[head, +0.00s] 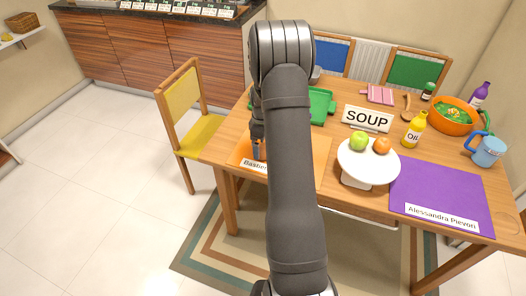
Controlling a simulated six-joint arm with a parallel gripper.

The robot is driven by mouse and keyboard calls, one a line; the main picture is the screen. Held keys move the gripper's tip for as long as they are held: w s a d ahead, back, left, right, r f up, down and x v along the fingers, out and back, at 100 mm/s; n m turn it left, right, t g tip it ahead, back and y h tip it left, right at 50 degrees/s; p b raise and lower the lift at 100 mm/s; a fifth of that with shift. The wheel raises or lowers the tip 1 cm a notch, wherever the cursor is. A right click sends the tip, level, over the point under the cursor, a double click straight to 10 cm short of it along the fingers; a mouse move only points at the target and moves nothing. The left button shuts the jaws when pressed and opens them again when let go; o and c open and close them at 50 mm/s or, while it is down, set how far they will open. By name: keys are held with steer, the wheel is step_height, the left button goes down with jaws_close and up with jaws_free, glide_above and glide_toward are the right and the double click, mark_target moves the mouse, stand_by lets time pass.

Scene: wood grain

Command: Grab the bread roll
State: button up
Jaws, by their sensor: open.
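I cannot make out a bread roll in the head view; my arm covers part of the table and may hide it. My gripper (258,143) points down over the orange placemat (241,152) at the table's left side. It is open, and it shows small and dark beside my arm. A small bluish thing shows just under the fingers, too small to identify. I cannot tell whether the fingers touch anything.
The wooden table (335,112) holds a SOUP sign (367,118), a white stand (368,163) with fruit, an oil bottle (414,130), an orange bowl (452,116), a blue mug (487,151), a green tray (320,106) and a purple placemat (435,190). A yellow chair (190,125) stands left.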

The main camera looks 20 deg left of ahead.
steer(key=f, duration=0.3)
steer(key=shift+d+f, duration=0.2)
steer(key=shift+f, duration=0.05)
steer(key=c, duration=1.1)
steer(key=shift+o, duration=0.2)
steer(key=shift+r, duration=0.1)
